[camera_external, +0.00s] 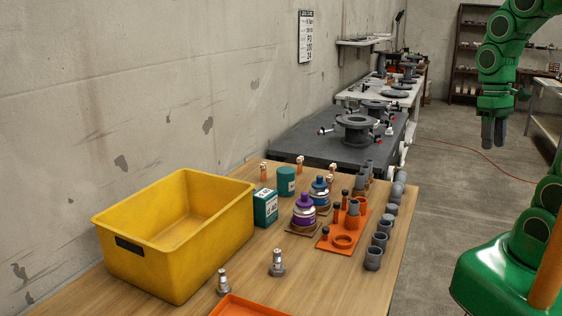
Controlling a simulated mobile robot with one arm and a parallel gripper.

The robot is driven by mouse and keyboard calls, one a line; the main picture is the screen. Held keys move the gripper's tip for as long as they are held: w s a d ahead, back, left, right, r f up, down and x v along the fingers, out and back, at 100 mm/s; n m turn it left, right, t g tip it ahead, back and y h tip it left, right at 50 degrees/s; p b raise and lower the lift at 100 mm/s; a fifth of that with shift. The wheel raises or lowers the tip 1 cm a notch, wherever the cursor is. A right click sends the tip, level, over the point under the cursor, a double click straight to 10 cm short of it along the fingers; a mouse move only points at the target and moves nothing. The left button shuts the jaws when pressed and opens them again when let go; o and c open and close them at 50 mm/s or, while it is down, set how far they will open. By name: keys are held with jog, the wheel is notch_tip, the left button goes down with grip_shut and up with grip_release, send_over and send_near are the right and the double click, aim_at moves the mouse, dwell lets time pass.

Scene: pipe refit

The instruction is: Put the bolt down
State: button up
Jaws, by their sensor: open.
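My gripper (493,136) hangs at the upper right with its two grey fingers pointing down. It is open, and no bolt shows between the fingers. It is above the floor side, to the right of the wooden table (345,290) and apart from it. Two upright silver bolt-like fittings (277,262) stand near the front of the table. I cannot tell which of these is the task's bolt.
A yellow bin (173,265) takes up the table's left side. A green box (265,207), purple (304,210) and blue (319,192) containers stand mid-table. Grey pipe pieces (373,258) line the right edge. A dark bench (300,143) with flanges stands behind. An orange tray (250,306) lies in front.

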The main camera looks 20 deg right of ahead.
jog(key=s, duration=0.1)
jog(key=s+d, duration=0.1)
jog(key=s, duration=0.1)
jog(key=shift+d+f+m, duration=0.25)
jog(key=shift+f+m, duration=0.05)
jog(key=shift+s+d+f, duration=0.1)
jog(key=shift+s+d, duration=0.05)
jog(key=shift+s, duration=0.2)
jog(key=shift+c, duration=1.2)
